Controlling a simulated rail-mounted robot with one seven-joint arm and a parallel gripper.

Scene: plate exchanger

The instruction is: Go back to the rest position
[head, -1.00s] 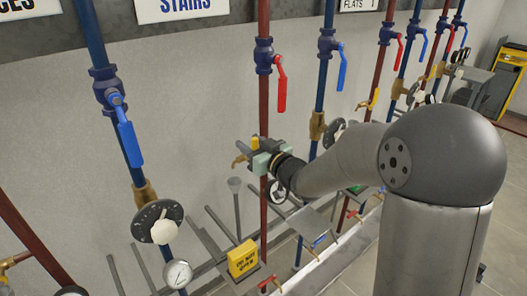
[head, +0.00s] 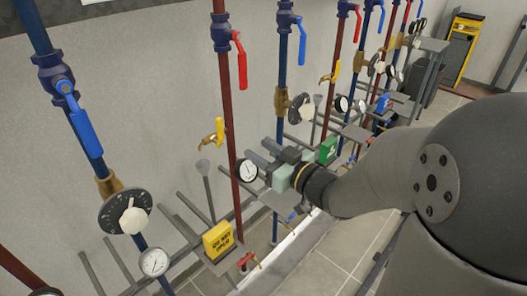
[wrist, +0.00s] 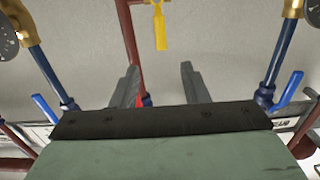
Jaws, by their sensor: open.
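My gripper (head: 268,155) is in the middle of the head view, with a pale green body and dark fingers pointed toward the pipe wall. In the wrist view my gripper (wrist: 160,82) has its two grey fingers apart with nothing held between them. A red pipe (wrist: 130,45) runs behind the left finger, and a yellow valve handle (wrist: 160,30) shows beyond the fingers. In the head view the yellow handle (head: 219,131) sits on a brass tap left of the gripper, apart from it.
Red and blue pipes with lever valves line the wall, including a blue lever (head: 85,132) and a red lever (head: 241,68). A yellow sign (head: 218,240), a dial gauge (head: 246,171) and a green box (head: 328,150) are near the gripper. Floor (head: 350,240) is open below.

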